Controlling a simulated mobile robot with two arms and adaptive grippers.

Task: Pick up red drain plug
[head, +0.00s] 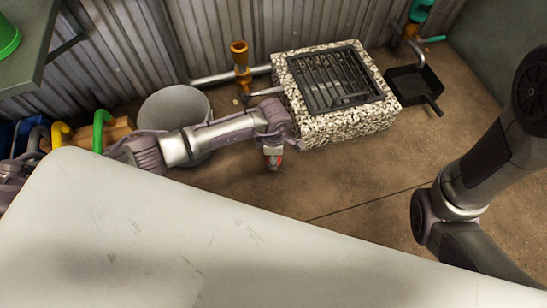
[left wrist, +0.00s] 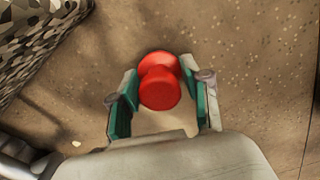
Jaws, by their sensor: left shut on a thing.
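The red drain plug (left wrist: 160,88) sits between the two fingers of my left gripper (left wrist: 162,100) in the left wrist view, with green pads on either side of it. My left gripper is shut on it. How far the plug is above the floor I cannot tell. My right arm shows at the right of the head view, but its gripper is out of frame.
A speckled stone block with a dark grate (head: 337,80) stands just behind the left gripper. A grey bucket (head: 172,108) is behind my left arm. A black pan (head: 414,85) lies right of the block. A pale surface (head: 150,225) fills the foreground. Floor at centre right is clear.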

